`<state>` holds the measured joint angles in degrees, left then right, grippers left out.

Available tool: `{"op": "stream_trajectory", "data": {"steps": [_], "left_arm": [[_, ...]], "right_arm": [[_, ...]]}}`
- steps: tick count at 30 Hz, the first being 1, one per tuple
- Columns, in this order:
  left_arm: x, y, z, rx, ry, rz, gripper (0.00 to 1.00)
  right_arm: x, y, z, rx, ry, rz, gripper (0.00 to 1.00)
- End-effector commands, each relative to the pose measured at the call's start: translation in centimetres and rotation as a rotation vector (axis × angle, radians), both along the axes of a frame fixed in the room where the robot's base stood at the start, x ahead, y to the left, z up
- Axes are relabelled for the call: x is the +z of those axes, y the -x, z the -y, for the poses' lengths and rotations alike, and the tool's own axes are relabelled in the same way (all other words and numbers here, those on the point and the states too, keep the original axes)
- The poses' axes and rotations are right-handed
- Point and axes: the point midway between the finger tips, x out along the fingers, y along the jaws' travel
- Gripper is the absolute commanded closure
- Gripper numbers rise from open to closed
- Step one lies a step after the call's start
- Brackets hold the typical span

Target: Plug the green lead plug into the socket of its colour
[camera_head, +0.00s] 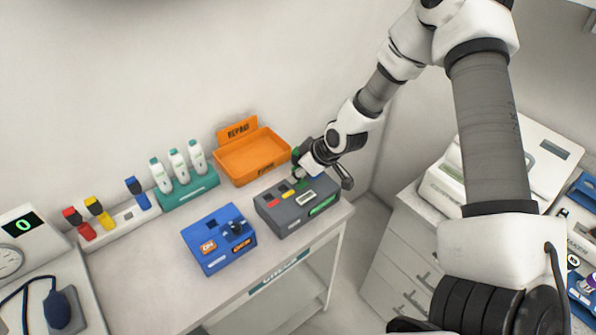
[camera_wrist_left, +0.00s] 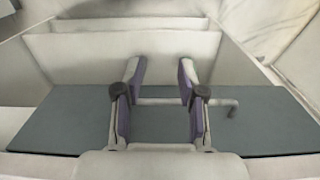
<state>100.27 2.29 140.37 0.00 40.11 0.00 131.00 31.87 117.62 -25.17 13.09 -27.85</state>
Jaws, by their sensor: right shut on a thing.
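My right gripper (camera_head: 303,169) is over the back right part of a dark grey box (camera_head: 268,215) on the white table. It is shut on the green lead plug (camera_head: 296,156), of which only small green parts show. The box top has red (camera_head: 274,202) and yellow (camera_head: 288,194) sockets in a row, with a green patch (camera_head: 302,184) right under the gripper. The gripper covers much of this spot, so I cannot tell whether the plug touches or enters the socket. My left gripper (camera_wrist_left: 160,75) is open and empty in the left wrist view.
A white rack (camera_head: 128,218) holds red, yellow and blue plugs. A teal rack (camera_head: 187,192) with white bottles and an orange tray (camera_head: 252,158) stand behind. A blue box (camera_head: 218,240) stands left of the grey box. A grey surface (camera_wrist_left: 60,125) lies under my left gripper.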

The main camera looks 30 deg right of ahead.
Motion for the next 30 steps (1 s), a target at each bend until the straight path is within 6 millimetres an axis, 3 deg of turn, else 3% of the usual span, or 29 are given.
{"op": "stream_trajectory", "data": {"steps": [5,6,7,8,22,30], "left_arm": [[0.0,0.0,0.0,0.0,0.0,0.0,0.6],[0.0,0.0,0.0,0.0,0.0,0.0,0.6],[0.0,0.0,0.0,0.0,0.0,0.0,0.6],[0.0,0.0,0.0,0.0,0.0,0.0,0.6],[0.1,0.0,0.0,0.0,0.0,0.0,0.6],[2.9,0.0,0.0,0.0,0.0,0.0,0.6]], "right_arm": [[0.0,0.0,0.0,0.0,0.0,0.0,1.0],[0.0,0.0,0.0,0.0,0.0,0.0,0.58],[0.0,0.0,0.0,0.0,0.0,0.0,0.47],[0.0,0.0,0.0,0.0,0.0,0.0,0.43],[0.2,0.0,0.0,0.0,0.0,0.0,0.43],[3.4,0.0,0.0,-0.002,-0.001,0.0,0.43]]}}
